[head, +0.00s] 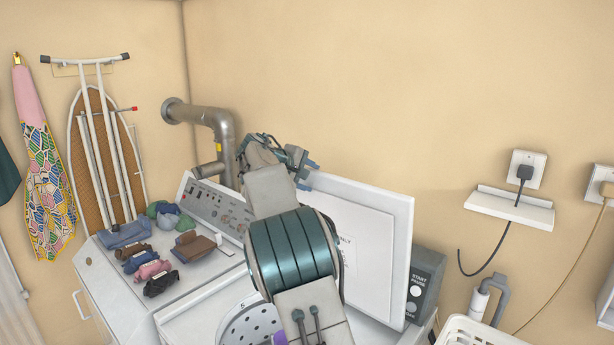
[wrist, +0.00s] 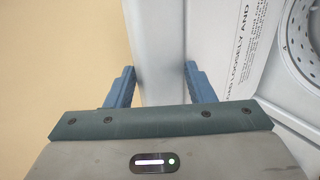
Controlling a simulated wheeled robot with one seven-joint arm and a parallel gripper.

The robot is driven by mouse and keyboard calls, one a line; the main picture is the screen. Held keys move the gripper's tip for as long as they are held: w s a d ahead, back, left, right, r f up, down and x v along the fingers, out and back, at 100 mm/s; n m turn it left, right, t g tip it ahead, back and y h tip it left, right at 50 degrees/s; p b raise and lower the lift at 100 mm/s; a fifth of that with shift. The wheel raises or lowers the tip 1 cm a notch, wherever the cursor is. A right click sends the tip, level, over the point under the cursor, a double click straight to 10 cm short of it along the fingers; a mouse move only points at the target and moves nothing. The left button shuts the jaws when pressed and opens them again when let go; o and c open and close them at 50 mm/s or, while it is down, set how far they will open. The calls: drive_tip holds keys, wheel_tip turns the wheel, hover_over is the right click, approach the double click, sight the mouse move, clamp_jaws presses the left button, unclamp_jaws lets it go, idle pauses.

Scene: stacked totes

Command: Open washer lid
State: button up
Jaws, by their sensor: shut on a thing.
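The white washer lid (head: 378,225) stands raised, close to upright, at the back of the washer (head: 200,317). The round perforated drum (head: 248,328) shows below it, partly hidden by my arm. My gripper (head: 303,166) is at the upper left edge of the lid. In the wrist view, the blue fingers of my gripper (wrist: 161,85) sit on either side of the lid's edge (wrist: 157,45), shut on it. Printed text shows on the lid's inner face. The drum also shows at the right of the wrist view (wrist: 303,35).
A neighbouring machine top (head: 128,262) at left holds folded and rolled clothes. A metal pipe (head: 222,125) rises behind. A dark control box (head: 424,285) stands right of the lid. A white basket (head: 475,332) is at lower right. A wall shelf (head: 510,205) and plugs are farther right.

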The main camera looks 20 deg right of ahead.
drive_tip(key=shift+a+f, duration=0.15)
drive_tip(key=shift+a, duration=0.05)
drive_tip(key=b+v, duration=0.3)
drive_tip(key=v, duration=1.1)
drive_tip(key=shift+d, duration=0.25)
drive_tip(key=shift+s, duration=0.15)
